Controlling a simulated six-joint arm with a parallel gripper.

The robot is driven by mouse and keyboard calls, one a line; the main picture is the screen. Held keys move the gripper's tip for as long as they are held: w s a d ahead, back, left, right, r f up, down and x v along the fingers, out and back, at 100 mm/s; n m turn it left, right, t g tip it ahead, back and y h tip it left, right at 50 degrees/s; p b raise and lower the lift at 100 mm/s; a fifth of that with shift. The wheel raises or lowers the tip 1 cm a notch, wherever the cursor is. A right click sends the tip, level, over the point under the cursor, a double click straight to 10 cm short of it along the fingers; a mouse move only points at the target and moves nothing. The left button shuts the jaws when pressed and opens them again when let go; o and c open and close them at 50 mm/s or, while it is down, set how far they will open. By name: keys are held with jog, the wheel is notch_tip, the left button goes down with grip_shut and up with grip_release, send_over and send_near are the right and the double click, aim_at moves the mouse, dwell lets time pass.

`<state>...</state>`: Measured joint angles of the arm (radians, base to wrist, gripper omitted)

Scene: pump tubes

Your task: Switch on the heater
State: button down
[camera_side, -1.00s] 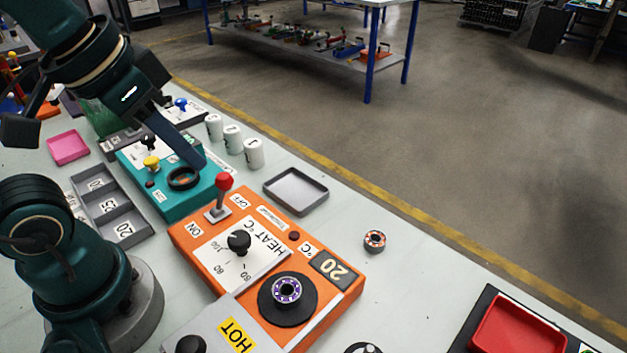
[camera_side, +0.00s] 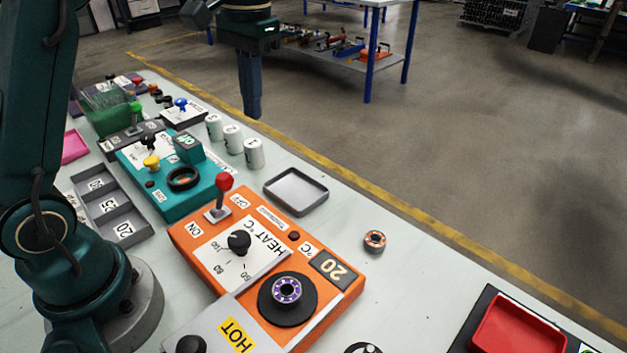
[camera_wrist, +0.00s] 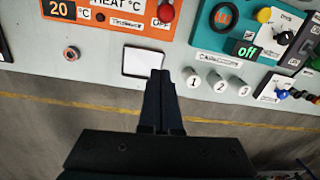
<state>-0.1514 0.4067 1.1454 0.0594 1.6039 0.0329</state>
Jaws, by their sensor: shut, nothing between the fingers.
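The heater is an orange box (camera_side: 187,246) with a "HEAT °C" panel, a black dial (camera_side: 239,242) and a display reading 20 (camera_side: 333,270). Its red-knobbed lever (camera_side: 224,182) stands between the ON and OFF labels and appears to lean towards OFF. In the wrist view the red knob (camera_wrist: 166,13) is at the top edge, beside the OFF label. My gripper (camera_side: 251,114) is shut and empty, raised beyond the white cups in the side view. In the wrist view its fingertips (camera_wrist: 161,74) point towards the grey tray, apart from the heater.
A purple-centred ring (camera_side: 287,290) sits on the heater's black disc. The teal device (camera_side: 135,164), numbered white cups (camera_side: 253,153), empty grey tray (camera_side: 318,178), small ring (camera_side: 375,240) and red tray (camera_side: 515,325) surround it. A grey HOT box (camera_side: 205,328) adjoins its near end.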

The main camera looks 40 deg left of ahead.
jog(key=shift+w+a+f+g, duration=0.1)
jog(key=shift+a+f+g, duration=0.05)
jog(key=shift+f, duration=0.35)
jog(key=shift+a+f+g, duration=0.15)
jog(key=shift+f, duration=0.3)
send_over(250, 192)
jog(key=w, duration=0.2)
notch_tip(250, 192, down, 10)
jog(key=shift+s+a+f, duration=0.1)
jog(key=shift+s, duration=0.05)
jog(key=shift+s+r, duration=0.6)
jog(key=shift+s, duration=0.25)
jog(key=shift+s+d+r, duration=0.15)
jog(key=shift+s+r, duration=0.05)
jog(key=shift+s, duration=0.25)
jog(key=shift+s+d+r, duration=0.15)
jog(key=shift+s, duration=0.25)
